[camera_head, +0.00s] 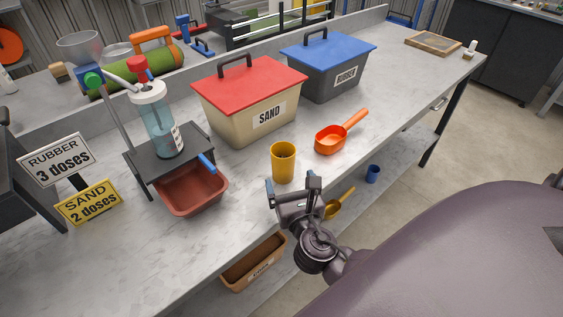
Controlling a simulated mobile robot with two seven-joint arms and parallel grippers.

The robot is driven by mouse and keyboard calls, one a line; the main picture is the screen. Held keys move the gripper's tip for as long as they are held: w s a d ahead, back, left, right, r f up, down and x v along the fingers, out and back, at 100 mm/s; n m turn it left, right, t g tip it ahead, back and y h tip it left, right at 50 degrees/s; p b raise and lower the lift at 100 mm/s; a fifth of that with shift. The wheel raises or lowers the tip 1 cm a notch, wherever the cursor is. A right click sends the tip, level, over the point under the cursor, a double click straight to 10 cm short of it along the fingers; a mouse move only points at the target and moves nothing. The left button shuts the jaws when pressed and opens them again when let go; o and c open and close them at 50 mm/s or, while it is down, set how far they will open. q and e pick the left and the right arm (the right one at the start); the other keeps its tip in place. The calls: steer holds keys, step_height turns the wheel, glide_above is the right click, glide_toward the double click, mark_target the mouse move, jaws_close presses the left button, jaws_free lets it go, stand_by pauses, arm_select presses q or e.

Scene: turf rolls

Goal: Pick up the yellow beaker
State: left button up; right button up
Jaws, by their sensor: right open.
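The yellow beaker (283,164) stands upright on the grey bench in the head view, in front of the sand box. Something dark shows inside it. My right gripper (292,185) is open and empty, just in front of the beaker and low near the bench's front edge. Its fingers overlap the area just below the beaker in the picture; I cannot tell whether they touch it. My left gripper is not in view.
An orange scoop (335,137) lies right of the beaker. Behind stand the red-lidded sand box (226,110) and blue-lidded rubber box (320,87). A red-brown tray (193,192) sits left, by a dispenser bottle (157,125).

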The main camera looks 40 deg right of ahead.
mark_target(286, 170)
steer(key=shift+x, duration=3.55)
steer(key=c, duration=1.1)
